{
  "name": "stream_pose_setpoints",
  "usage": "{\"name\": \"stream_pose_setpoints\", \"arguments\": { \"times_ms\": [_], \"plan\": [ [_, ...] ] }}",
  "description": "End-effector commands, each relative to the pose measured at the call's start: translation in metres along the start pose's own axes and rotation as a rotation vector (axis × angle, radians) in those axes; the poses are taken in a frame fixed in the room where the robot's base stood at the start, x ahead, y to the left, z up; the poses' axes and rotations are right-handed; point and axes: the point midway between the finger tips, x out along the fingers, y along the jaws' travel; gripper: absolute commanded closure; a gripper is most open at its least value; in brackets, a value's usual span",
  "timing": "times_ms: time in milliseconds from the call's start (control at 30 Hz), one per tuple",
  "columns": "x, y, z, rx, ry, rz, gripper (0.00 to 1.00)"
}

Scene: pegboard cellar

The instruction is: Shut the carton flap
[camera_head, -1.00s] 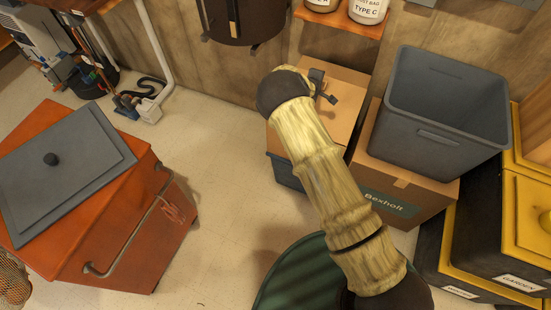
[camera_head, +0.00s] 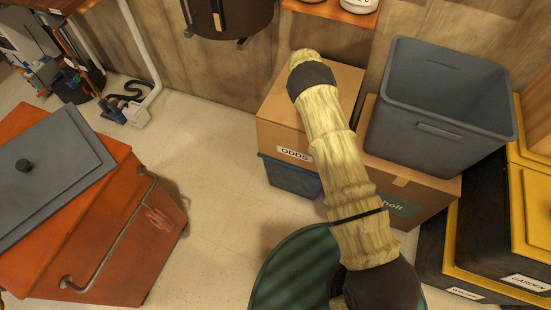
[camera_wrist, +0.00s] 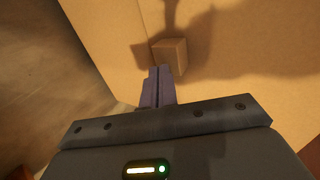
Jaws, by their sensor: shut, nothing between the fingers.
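A cardboard carton (camera_head: 281,128) with an ODDS label stands on a dark blue-grey bin (camera_head: 289,176) in the head view. My arm covers part of its top, and I cannot tell there how its flap lies. In the wrist view, a tan cardboard surface (camera_wrist: 240,75) fills much of the picture, with a seam near its left part and a small brown block (camera_wrist: 169,54) on it. My gripper (camera_wrist: 161,72) is shut and empty, its tips close to the block; I cannot tell whether they touch. The gripper is hidden behind my arm in the head view.
A grey open tub (camera_head: 440,105) sits on another carton (camera_head: 428,190) to the right. Yellow-lidded black bins (camera_head: 490,235) stand at the far right. An orange chest (camera_head: 120,235) with a grey lid is at left. The floor (camera_head: 215,185) between is clear.

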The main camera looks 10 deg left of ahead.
Motion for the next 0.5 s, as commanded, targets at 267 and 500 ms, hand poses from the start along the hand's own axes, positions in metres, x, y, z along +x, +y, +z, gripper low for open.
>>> {"name": "stream_pose_setpoints", "arguments": {
  "times_ms": [267,500],
  "plan": [
    [0.008,0.0,0.013,0.011,-0.011,0.0,1.0],
    [0.01,0.002,0.022,0.02,-0.018,-0.003,1.0]
  ]
}}
